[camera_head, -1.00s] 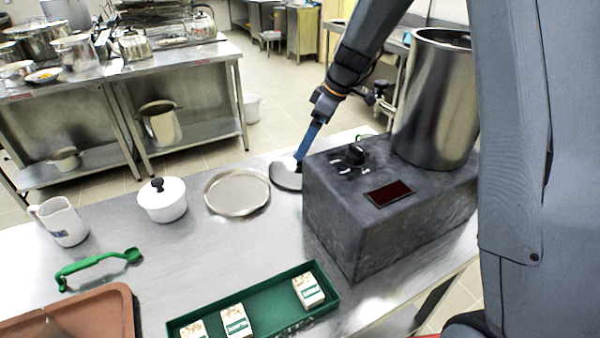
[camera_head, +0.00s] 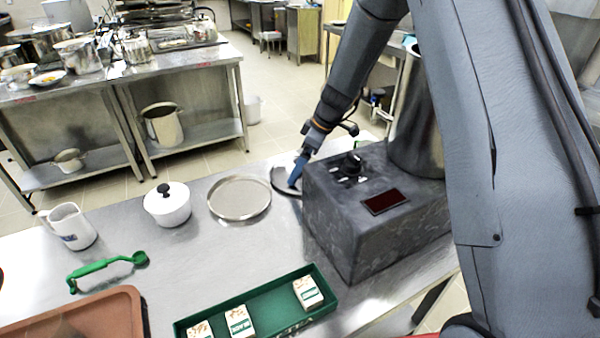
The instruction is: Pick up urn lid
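The urn is a tall steel cylinder (camera_head: 415,125) on a dark stone-like base box (camera_head: 385,225) with a black knob and a dark red display. A dark grey round piece (camera_head: 280,181), which looks like the urn lid, lies on the steel table just left of the box. My gripper (camera_head: 294,183), with blue fingers, points down at it from above and overlaps it in the picture. The box and the fingers hide part of the piece. I cannot tell whether the fingers touch it, or whether they are open or shut.
A green tray (camera_head: 262,306) with small boxes is in front. The table's middle is clear.

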